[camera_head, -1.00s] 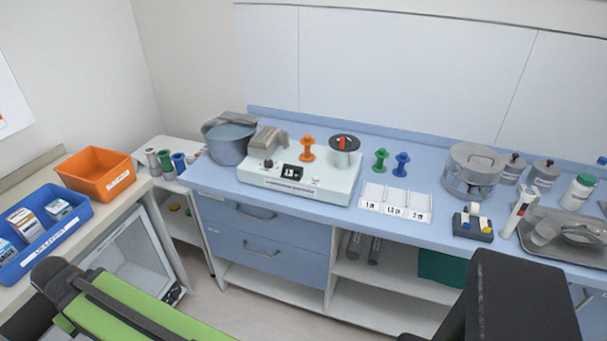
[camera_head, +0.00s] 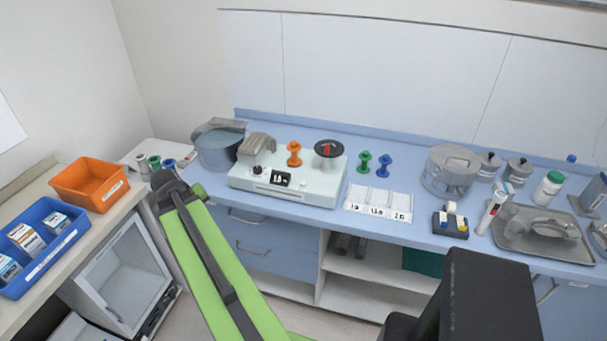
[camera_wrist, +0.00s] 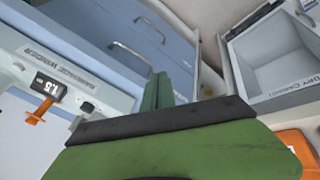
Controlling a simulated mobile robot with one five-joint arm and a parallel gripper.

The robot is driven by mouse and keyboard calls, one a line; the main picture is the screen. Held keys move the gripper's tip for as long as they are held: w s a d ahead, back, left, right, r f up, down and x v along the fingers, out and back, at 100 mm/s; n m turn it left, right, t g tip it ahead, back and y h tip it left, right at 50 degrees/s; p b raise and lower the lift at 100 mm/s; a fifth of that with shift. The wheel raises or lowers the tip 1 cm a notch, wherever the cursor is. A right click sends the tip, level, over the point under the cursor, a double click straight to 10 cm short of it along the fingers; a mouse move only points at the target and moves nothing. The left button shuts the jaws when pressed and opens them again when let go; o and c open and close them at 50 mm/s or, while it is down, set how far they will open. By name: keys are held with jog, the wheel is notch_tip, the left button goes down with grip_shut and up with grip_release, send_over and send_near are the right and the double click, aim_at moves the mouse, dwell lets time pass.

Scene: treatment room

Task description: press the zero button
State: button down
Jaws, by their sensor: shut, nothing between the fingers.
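A pale winder (camera_head: 320,185) stands on the blue counter, with a small dark display (camera_head: 281,179), a black knob (camera_head: 258,170) left of it and a small white button (camera_head: 302,184) right of it. In the wrist view the display (camera_wrist: 47,86) reads 1.5, with a white button (camera_wrist: 17,67) to its left. No marking shows which control is the zero button. My gripper (camera_wrist: 158,80) is shut and empty, its green fingers together in front of the blue drawers, apart from the winder. In the head view my arm's end is left of and below the winder.
Orange (camera_head: 92,184) and blue (camera_head: 42,243) bins sit on the left bench. Counter front is narrow.

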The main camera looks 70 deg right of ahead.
jog(key=s+d+r+m+g+h+p, duration=0.1)
jog(key=s+d+r+p, duration=0.15)
jog(key=s+d, duration=0.4)
jog(key=s+d+r+m+h+p, duration=0.1)
jog(key=s+d+r+m, duration=0.1)
jog(key=s+d+r, duration=0.45)
notch_tip(320, 180, up, 3)
jog(key=m+g+h+p, duration=0.2)
jog(key=p, duration=0.1)
send_over(302, 184)
jog(key=shift+a+f, duration=0.1)
jog(key=shift+a, duration=0.05)
jog(key=shift+f+b, duration=0.1)
jog(key=shift+b, duration=0.25)
notch_tip(302, 184, down, 9)
jog(key=b, duration=0.8)
jog(key=shift+b, duration=0.35)
jog(key=shift+f+b, duration=0.25)
jog(key=shift+b, duration=0.15)
